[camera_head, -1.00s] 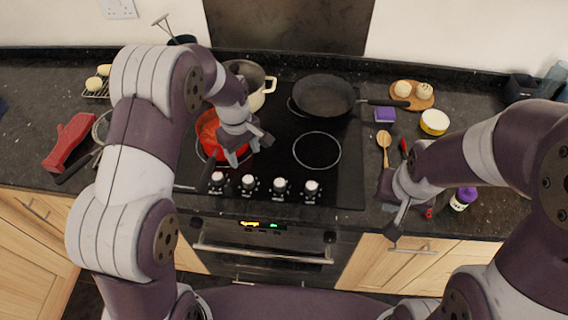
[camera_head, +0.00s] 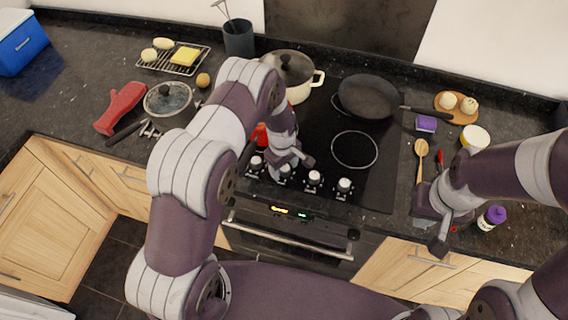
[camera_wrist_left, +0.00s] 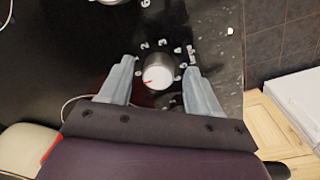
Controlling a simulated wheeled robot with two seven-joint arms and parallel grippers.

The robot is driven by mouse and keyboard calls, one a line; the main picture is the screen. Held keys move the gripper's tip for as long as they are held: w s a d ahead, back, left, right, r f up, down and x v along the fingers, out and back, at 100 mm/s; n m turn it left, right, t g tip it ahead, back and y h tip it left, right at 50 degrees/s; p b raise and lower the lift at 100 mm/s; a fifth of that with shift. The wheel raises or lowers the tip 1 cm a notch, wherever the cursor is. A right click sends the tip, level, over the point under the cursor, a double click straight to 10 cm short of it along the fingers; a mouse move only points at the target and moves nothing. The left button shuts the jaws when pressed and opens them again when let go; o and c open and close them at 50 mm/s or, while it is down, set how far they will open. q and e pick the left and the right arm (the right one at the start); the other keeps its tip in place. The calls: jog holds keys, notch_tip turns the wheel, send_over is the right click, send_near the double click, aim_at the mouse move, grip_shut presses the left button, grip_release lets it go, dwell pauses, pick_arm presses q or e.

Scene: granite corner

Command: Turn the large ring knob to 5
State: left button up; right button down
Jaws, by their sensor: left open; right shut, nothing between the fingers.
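A row of several silver-and-black knobs runs along the cooktop's front edge. My left gripper (camera_head: 287,163) points down over the second knob from the left (camera_head: 284,174), partly hiding it in the head view. In the left wrist view, the same gripper (camera_wrist_left: 160,70) is open, with one finger on each side of a round silver knob (camera_wrist_left: 158,76). That knob has a red mark toward its lower left and printed white numbers around it, 2 and 3 readable on its far side. Contact cannot be told. My right gripper (camera_head: 439,240) is shut and empty near the counter's front edge.
The oven handle (camera_head: 290,238) is below the knobs.

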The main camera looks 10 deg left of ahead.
pick_arm(q)
jog(key=shift+d, duration=0.1)
jog(key=c, duration=1)
jog(key=shift+c, duration=0.2)
